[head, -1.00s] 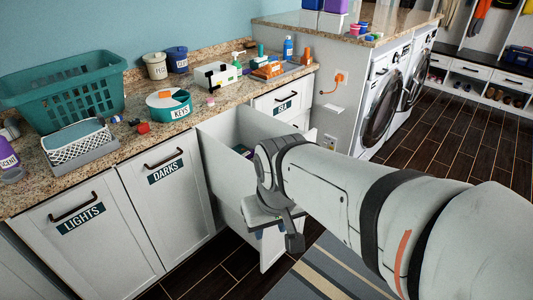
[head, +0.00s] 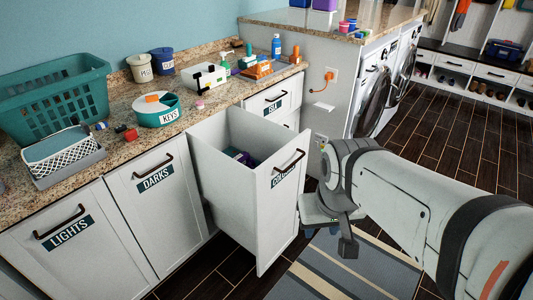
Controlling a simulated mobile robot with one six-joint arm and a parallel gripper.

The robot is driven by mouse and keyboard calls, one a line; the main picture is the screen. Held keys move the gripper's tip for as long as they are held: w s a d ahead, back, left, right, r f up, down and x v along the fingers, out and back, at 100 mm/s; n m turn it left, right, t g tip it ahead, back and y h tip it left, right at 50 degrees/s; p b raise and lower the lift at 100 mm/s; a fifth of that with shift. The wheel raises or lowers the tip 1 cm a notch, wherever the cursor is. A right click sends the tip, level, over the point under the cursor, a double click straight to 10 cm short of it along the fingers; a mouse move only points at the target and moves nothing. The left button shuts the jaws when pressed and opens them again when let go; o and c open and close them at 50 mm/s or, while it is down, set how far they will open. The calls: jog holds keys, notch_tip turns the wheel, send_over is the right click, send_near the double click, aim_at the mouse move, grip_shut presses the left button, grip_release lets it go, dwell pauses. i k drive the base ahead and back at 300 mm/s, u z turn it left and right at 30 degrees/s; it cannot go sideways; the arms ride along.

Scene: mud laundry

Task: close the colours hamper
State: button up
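The colours hamper (head: 262,205) is a white pull-out drawer, standing well out from the cabinet between the darks hamper and a small drawer. Some dark and purple laundry (head: 238,155) shows inside it. Its front carries a dark handle (head: 289,161) and a label that is partly legible. My gripper (head: 322,225) is at the right, just outside the hamper's front and below the handle's height. Its fingers are mostly hidden behind its own body, so I cannot see whether they are open, or whether they touch the front.
The darks hamper (head: 158,205) and lights hamper (head: 75,255) are shut. The counter (head: 130,112) above holds a teal basket (head: 55,95), a keys tub (head: 158,110) and several small items. A striped rug (head: 345,270) lies on the floor. Washers stand at the back right.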

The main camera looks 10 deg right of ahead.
aim_at(255, 207)
jog(key=u, duration=0.05)
jog(key=i, duration=1)
jog(key=z, duration=0.05)
